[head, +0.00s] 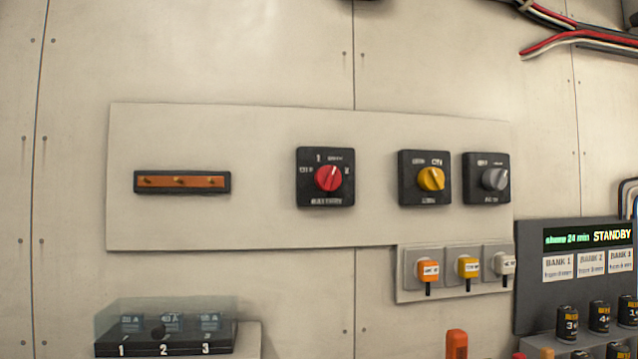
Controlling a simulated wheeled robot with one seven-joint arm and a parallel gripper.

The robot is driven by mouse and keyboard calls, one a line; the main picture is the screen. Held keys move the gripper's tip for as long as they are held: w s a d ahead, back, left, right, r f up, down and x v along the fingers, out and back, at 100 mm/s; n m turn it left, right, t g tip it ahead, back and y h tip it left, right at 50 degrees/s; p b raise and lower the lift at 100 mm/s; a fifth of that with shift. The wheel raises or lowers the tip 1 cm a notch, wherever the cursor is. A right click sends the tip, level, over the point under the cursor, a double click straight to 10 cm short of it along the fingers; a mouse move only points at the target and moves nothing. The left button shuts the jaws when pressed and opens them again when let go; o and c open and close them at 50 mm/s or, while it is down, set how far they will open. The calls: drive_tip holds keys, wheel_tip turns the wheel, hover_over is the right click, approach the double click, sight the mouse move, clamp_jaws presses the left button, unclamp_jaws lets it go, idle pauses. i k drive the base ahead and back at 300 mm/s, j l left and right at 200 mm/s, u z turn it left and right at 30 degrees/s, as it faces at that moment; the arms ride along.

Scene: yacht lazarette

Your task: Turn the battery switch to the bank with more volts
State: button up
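The likely battery switch is a red rotary knob (328,178) on a black square plate on the pale wall panel. A "1" shows at its upper left; its other labels are too blurred to read surely. Its white pointer mark seems to point up and slightly right. I cannot read any voltages. My gripper is not in view.
A yellow knob (431,178) and a grey knob (495,179) sit right of the red one. Orange, yellow and white tagged plugs (468,268) are below. A clear-covered box (165,337) numbered 1 to 3 is lower left. Several batteries (568,323) stand lower right.

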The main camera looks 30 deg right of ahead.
sight(327, 178)
drive_tip(key=z, duration=0.3)
drive_tip(key=k+l+z, duration=0.1)
drive_tip(key=l+z, duration=0.25)
drive_tip(key=k+l+z, duration=0.1)
drive_tip(key=z, duration=0.25)
drive_tip(key=l+z, duration=0.55)
drive_tip(key=l, duration=1.2)
drive_tip(key=k+j+u, duration=0.2)
drive_tip(key=j, duration=2.1)
drive_tip(key=j+u, duration=0.2)
drive_tip(key=j, duration=2.05)
drive_tip(key=k, duration=0.05)
